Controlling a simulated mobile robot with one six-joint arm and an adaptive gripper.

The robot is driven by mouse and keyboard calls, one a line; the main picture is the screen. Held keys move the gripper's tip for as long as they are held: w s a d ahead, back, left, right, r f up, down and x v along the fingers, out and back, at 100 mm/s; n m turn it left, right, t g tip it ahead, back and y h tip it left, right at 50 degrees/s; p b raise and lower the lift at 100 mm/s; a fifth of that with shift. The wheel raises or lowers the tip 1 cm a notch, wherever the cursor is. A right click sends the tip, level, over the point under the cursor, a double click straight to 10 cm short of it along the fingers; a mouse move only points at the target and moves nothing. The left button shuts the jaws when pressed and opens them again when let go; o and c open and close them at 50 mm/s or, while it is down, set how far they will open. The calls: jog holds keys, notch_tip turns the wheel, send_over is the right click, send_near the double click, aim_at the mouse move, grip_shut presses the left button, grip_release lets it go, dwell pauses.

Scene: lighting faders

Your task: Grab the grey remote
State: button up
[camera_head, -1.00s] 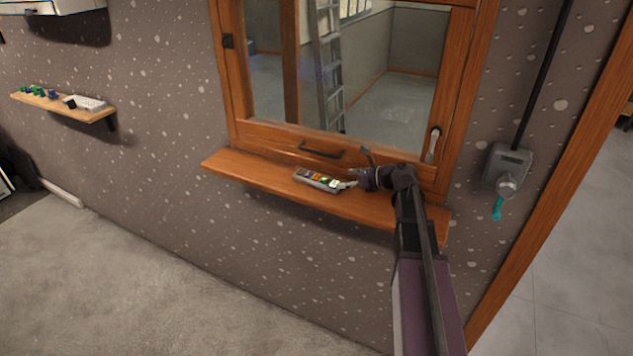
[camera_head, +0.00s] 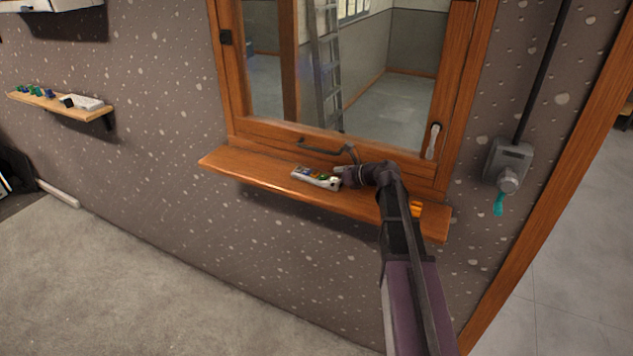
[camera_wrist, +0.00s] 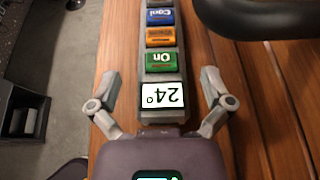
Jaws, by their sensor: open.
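The grey remote (camera_head: 303,174) lies on the wooden window sill, partly covered by my gripper in the head view. In the wrist view the remote (camera_wrist: 163,121) runs up the picture, with a white "24°" display and green, orange and blue buttons. My gripper (camera_wrist: 166,81) is open, with one finger on each side of the remote near its display end. The fingers look apart from the remote's sides. In the head view my gripper (camera_head: 330,183) is at the right end of the remote, low over the sill.
The sill (camera_head: 245,171) is bare left of the remote. A window handle (camera_head: 322,149) sits just behind it. An orange object (camera_head: 416,209) shows on the sill beside my arm. A grey wall box (camera_head: 508,163) hangs at right, and a small shelf (camera_head: 60,107) at left.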

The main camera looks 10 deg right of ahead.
aim_at(317, 178)
jog(key=shift+b+x, duration=0.35)
jog(key=shift+x, duration=0.9)
jog(key=c, duration=1.2)
